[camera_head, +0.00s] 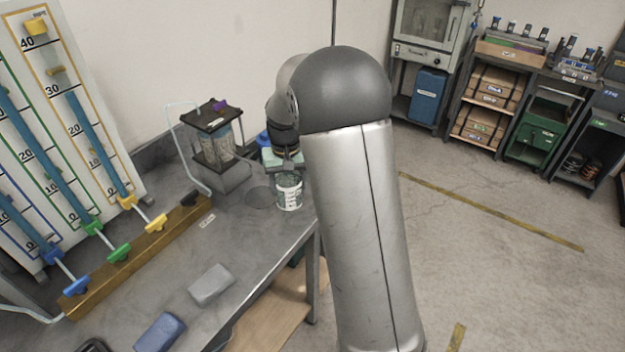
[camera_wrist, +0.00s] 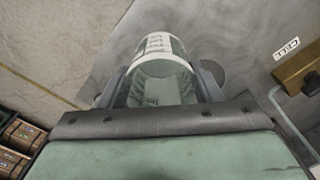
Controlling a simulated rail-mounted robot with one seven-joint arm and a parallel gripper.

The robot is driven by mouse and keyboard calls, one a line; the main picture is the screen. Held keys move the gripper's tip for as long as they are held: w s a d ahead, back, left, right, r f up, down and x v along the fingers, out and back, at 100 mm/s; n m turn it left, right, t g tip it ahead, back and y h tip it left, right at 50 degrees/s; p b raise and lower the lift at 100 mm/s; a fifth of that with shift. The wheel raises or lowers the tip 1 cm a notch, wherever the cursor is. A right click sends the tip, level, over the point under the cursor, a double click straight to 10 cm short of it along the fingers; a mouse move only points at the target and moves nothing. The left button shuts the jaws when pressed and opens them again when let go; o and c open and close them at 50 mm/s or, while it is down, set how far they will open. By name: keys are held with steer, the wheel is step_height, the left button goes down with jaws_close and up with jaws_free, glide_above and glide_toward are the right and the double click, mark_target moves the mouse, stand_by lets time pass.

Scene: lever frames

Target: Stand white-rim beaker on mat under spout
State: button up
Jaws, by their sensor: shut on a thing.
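A clear beaker (camera_head: 289,196) with a white rim and white printed marks is near the bench's right edge in the head view. My gripper (camera_head: 288,172) is shut on it from above and behind. In the wrist view the beaker (camera_wrist: 158,62) sits between the two fingers of my gripper (camera_wrist: 162,88). I cannot tell whether its base touches the bench. A dark round mat (camera_head: 258,198) lies on the bench just left of the beaker; it shows partly in the wrist view (camera_wrist: 212,70), behind a finger. The spout is hard to make out beside the clear-walled apparatus (camera_head: 218,138).
The metal bench (camera_head: 243,240) is clear in front of the mat. A brass lever block (camera_head: 140,262) with coloured handles and a tall gauge board stand at left. A grey block (camera_head: 211,285) and a blue block (camera_head: 160,333) lie near the front edge.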

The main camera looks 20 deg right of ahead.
steer(key=shift+w+a+f+b, duration=0.2)
steer(key=shift+w+f+b, duration=0.1)
steer(key=shift+f, duration=0.35)
steer(key=shift+w+a+f+b, duration=0.25)
steer(key=shift+w+f+b, duration=0.1)
steer(key=shift+f, duration=0.25)
steer(key=shift+w+a+f+b, duration=0.2)
steer(key=shift+w+f+b, duration=0.1)
steer(key=shift+f, duration=0.35)
steer(key=shift+w+a+f+p, duration=0.1)
steer(key=shift+w+a+p, duration=0.3)
steer(key=shift+w+a, duration=0.6)
steer(key=shift+w+a+f+p, duration=0.1)
steer(key=shift+w+a+p, duration=0.4)
steer(key=shift+w, duration=0.95)
steer(key=shift+w+a+f+p, duration=0.1)
steer(key=shift+w+a+p, duration=0.2)
steer(key=shift+w+a, duration=0.75)
steer(key=shift+w+d+f, duration=0.15)
steer(key=shift+d+f, duration=0.05)
steer(key=shift+f, duration=0.1)
steer(key=o, duration=1)
steer(key=shift+o, duration=0.2)
steer(key=shift+r, duration=0.1)
